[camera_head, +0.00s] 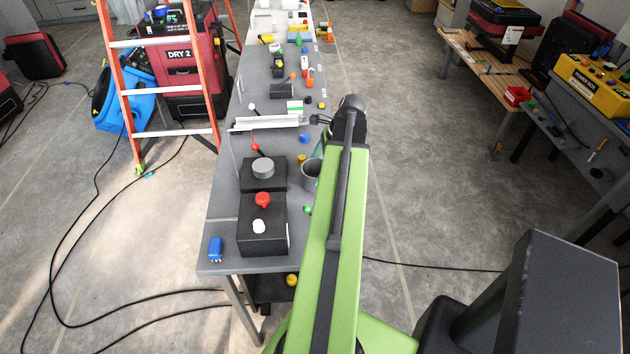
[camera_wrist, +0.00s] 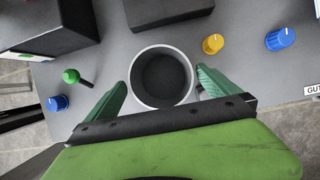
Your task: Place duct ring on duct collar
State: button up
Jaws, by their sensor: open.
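A grey open ring (camera_wrist: 134,84), which I take to be the duct ring, stands on the grey table with a dark inside. It also shows in the head view (camera_head: 309,179), partly hidden by my arm. My gripper (camera_wrist: 161,80) is open, with one green finger on each side of the ring; whether the fingers touch it I cannot tell. A squat grey round piece (camera_head: 263,167) sits on a black box at the left in the head view. It may be the duct collar, but I cannot be sure.
A black box with red and white knobs (camera_head: 262,225) stands near the table's front. In the wrist view, a yellow knob (camera_wrist: 213,44) and a blue knob (camera_wrist: 280,39) lie right of the ring, and a green knob (camera_wrist: 71,76) left. An orange ladder (camera_head: 160,43) stands left of the table.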

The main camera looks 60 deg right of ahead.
aim_at(312, 176)
jog(key=b+x, duration=0.3)
jog(key=x, duration=0.2)
jog(key=shift+b, duration=0.4)
jog(key=shift+r, duration=0.2)
jog(key=c, duration=1.4)
jog(key=r+p, duration=0.5)
jog(key=shift+s+r+p, duration=0.2)
jog(key=shift+p, duration=0.15)
jog(key=s+d+r+p, duration=0.1)
jog(key=s+r+p, duration=0.4)
jog(key=s, duration=0.6)
jog(key=shift+r+p, duration=0.3)
